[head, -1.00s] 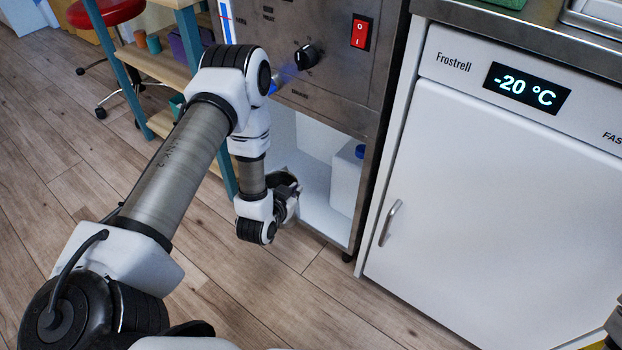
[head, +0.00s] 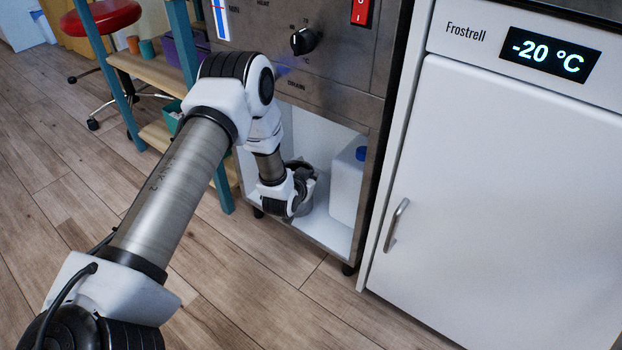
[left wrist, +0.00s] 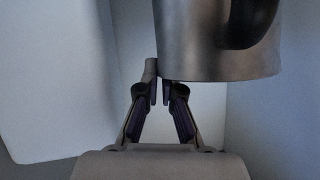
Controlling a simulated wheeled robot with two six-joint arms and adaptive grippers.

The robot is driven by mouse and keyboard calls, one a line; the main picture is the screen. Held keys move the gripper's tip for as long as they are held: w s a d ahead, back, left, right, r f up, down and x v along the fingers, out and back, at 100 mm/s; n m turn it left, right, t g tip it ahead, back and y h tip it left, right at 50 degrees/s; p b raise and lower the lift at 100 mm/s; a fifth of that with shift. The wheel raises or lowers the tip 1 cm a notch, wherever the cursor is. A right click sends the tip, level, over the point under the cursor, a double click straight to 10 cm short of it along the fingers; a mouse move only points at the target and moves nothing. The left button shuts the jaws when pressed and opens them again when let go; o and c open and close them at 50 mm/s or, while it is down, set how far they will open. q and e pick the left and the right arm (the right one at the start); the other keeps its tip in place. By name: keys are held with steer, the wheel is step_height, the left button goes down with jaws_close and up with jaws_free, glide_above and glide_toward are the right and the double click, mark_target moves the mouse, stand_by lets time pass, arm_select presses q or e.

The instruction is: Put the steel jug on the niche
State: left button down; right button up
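The steel jug (left wrist: 215,45) fills the upper right of the left wrist view, a smooth grey metal body with a dark curved patch. In the head view only a small metallic part of it (head: 307,207) shows, below my left gripper (head: 303,182). In the left wrist view my left gripper (left wrist: 159,92) has its fingers drawn close together at the jug's left edge, seemingly on its handle. The jug hides part of the right fingertip. The niche (head: 318,228) is the open white compartment low in the steel cabinet; the gripper and jug are at its left part.
A white canister with a blue cap (head: 347,190) stands in the niche's right side and shows in the left wrist view (left wrist: 50,80). A white freezer (head: 490,200) is to the right. A shelf with teal posts (head: 223,188) stands close on the left.

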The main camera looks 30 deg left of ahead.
arm_select(q)
steer(key=c, duration=1.3)
jaws_free()
